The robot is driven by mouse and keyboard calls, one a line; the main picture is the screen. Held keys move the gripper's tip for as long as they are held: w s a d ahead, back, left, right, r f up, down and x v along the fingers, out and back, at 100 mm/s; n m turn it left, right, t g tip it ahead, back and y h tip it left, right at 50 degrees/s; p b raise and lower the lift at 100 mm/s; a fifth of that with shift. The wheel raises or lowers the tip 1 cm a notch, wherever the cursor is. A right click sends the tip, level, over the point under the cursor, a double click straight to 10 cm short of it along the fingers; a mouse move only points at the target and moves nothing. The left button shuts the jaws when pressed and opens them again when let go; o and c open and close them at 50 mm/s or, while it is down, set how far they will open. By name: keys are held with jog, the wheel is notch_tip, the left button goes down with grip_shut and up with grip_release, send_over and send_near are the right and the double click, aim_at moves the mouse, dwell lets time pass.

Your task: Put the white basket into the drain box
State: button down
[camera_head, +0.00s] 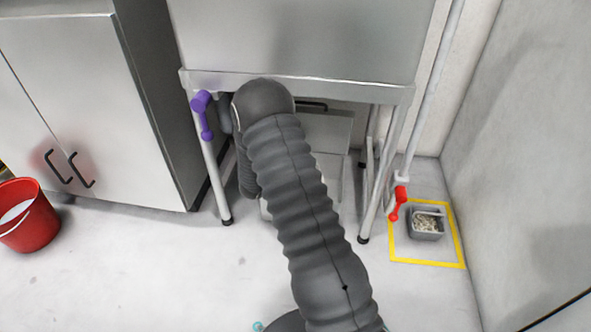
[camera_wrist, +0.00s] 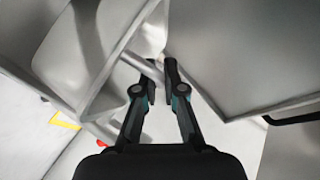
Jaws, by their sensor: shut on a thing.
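My gripper (camera_wrist: 163,72) is in the wrist view, its two fingers close together. It is shut on what looks like the rim of the pale, open-topped white basket (camera_wrist: 62,68), which fills the left of that view and is tilted there. A large pale metal box with a dark handle, likely the drain box (camera_wrist: 240,62), stands to the right of the fingers. It also seems to show under the steel unit in the head view (camera_head: 331,131), partly behind my arm. The head view hides my gripper and the basket behind my arm.
A steel unit (camera_head: 300,40) on pipe legs stands ahead, with a purple handle (camera_head: 203,113) at left and a red handle (camera_head: 398,203) at right. A small grey tub (camera_head: 427,236) sits in a yellow floor square. A red bucket (camera_head: 30,222) and cabinet (camera_head: 70,100) are left.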

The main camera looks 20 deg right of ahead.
jog(key=shift+f, duration=0.3)
jog(key=shift+f, duration=0.25)
jog(key=c, duration=1.3)
grip_release()
